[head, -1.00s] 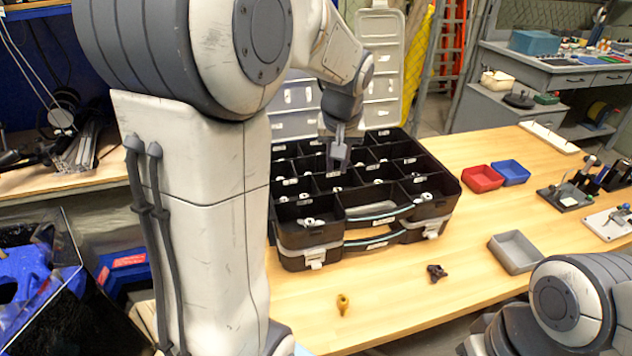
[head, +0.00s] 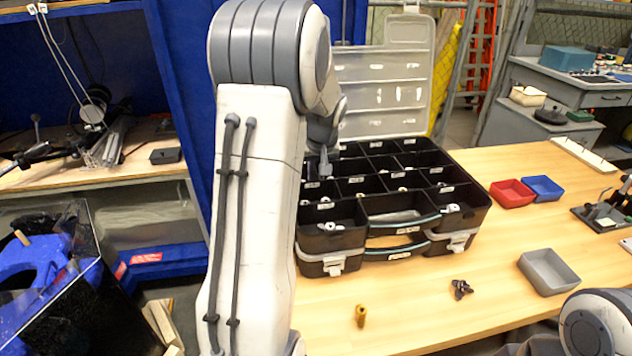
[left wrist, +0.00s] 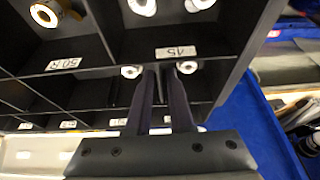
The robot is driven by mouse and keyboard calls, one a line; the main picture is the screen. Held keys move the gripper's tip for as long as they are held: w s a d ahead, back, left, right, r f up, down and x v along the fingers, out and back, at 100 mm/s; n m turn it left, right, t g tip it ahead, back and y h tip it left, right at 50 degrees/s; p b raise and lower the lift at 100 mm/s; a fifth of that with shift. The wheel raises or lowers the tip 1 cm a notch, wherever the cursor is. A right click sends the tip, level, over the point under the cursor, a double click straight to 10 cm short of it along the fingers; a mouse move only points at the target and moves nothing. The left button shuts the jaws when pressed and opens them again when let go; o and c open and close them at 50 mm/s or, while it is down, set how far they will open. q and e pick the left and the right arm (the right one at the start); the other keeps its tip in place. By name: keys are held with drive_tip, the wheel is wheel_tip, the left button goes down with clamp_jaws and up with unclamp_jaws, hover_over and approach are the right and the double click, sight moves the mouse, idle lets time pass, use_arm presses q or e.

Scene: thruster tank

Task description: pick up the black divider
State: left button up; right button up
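The black organizer case (head: 345,240) stands open on the wooden table, its inside split by black walls into several compartments. My left gripper (head: 325,168) is over the case's left part, pointing down, its tips low among the compartments. In the left wrist view, the gripper's two dark fingers (left wrist: 163,85) stand parallel with a narrow gap, near the label "15". Black dividers (left wrist: 98,28) run between labelled compartments. I cannot tell whether a divider lies in the gap. White ringed parts show beside both fingertips. My right gripper is out of view.
A red bin (head: 511,192), a blue bin (head: 541,188) and a grey tray (head: 549,271) stand right of the case. A yellow part (head: 360,315) and a dark knob (head: 461,289) lie in front. The raised clear lid (head: 385,90) is behind.

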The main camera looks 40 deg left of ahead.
use_arm(q)
drive_tip(key=shift+w+a+f, duration=0.2)
drive_tip(key=shift+f, duration=0.4)
clamp_jaws()
drive_tip(key=shift+r, duration=0.1)
wheel_tip(320, 180, up, 4)
drive_tip(key=shift+f, duration=0.15)
drive_tip(key=w+d+r+p, duration=0.1)
drive_tip(key=w+d+r, duration=0.6)
drive_tip(key=w, duration=0.2)
drive_tip(key=shift+d, duration=0.3)
